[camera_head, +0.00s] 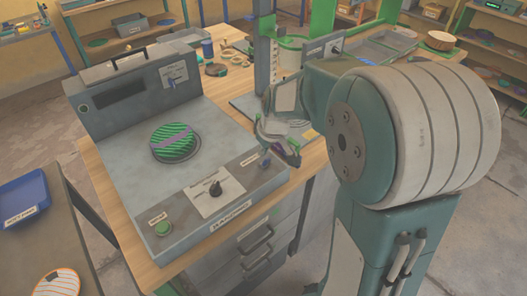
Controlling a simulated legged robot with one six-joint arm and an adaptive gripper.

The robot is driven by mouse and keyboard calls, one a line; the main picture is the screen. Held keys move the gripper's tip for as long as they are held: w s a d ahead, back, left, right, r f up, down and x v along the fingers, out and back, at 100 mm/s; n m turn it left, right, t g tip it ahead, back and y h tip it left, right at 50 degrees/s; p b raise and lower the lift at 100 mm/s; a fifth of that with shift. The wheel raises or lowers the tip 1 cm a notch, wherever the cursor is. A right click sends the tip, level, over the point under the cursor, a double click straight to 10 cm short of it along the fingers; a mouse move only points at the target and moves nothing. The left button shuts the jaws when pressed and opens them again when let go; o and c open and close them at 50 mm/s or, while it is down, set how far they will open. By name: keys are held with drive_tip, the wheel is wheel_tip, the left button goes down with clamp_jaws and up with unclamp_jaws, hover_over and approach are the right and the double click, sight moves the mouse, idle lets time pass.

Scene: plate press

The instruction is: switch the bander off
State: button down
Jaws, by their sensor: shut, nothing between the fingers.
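The bander (215,130) is a grey bench machine on the wooden table. A green round plate stack with a purple band (175,142) sits on its top. Its sloped front panel carries a green button (163,228) at left, a black rotary knob (215,188) in the middle and a small bluish button (265,162) at right. A small switch with a blue lever (171,82) is on the upright back panel; its setting is too small to read. My gripper (291,149) is shut and empty, just right of the bluish button; I cannot tell if it touches.
A green-framed press (265,50) stands behind my gripper. A blue tray (22,198) and an orange-striped plate (57,283) lie on the side table at left. Drawers with handles (257,250) are below the bander. Tape rolls and bins fill the back.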

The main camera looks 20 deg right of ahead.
drive_tip(key=shift+r, duration=0.35)
drive_tip(key=v, duration=1.1)
drive_tip(key=shift+r, duration=0.4)
drive_tip(key=shift+s, duration=0.15)
drive_tip(key=s+a+m+t, duration=0.1)
drive_tip(key=s+m, duration=0.1)
drive_tip(key=s, duration=0.7)
drive_tip(key=s+a+m+t+h, duration=0.1)
drive_tip(key=s+m, duration=0.1)
drive_tip(key=s, duration=0.8)
drive_tip(key=shift+a+m, duration=0.3)
drive_tip(key=shift+s, duration=0.15)
